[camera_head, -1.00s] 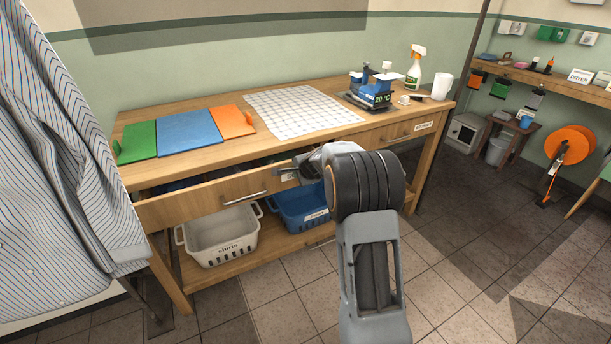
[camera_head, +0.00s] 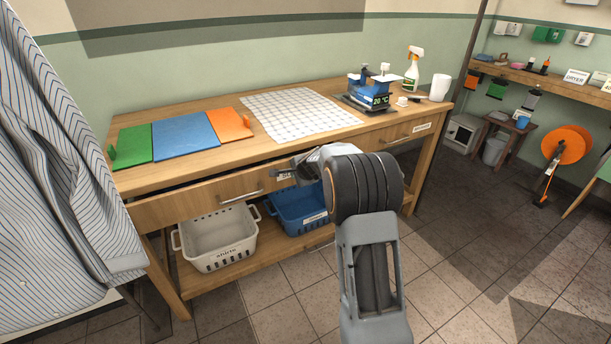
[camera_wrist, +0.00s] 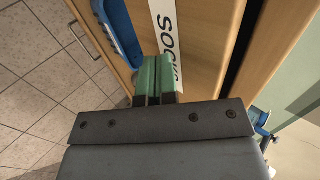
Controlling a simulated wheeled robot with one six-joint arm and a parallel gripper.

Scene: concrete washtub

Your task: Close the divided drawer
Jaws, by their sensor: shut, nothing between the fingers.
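The drawer (camera_head: 205,203) is the left one under the wooden table's top. It has a bar handle (camera_head: 242,199) and stands partly open, with a narrow dark gap between its front and the tabletop. Its inside is barely visible, so I cannot see the dividers. My gripper (camera_head: 281,167) is at the right end of the drawer front, by its white label. In the wrist view my gripper's green fingertips (camera_wrist: 155,66) are shut and empty, close against the drawer front (camera_wrist: 210,45) beside the label (camera_wrist: 168,35); I cannot tell whether they touch.
A second drawer (camera_head: 398,139) at the right looks shut. A white basket (camera_head: 216,238) and a blue basket (camera_head: 299,210) sit on the lower shelf. Coloured boards, a white grid mat (camera_head: 298,113) and a spray bottle (camera_head: 412,72) stand on the tabletop. A striped shirt (camera_head: 55,180) hangs at the left.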

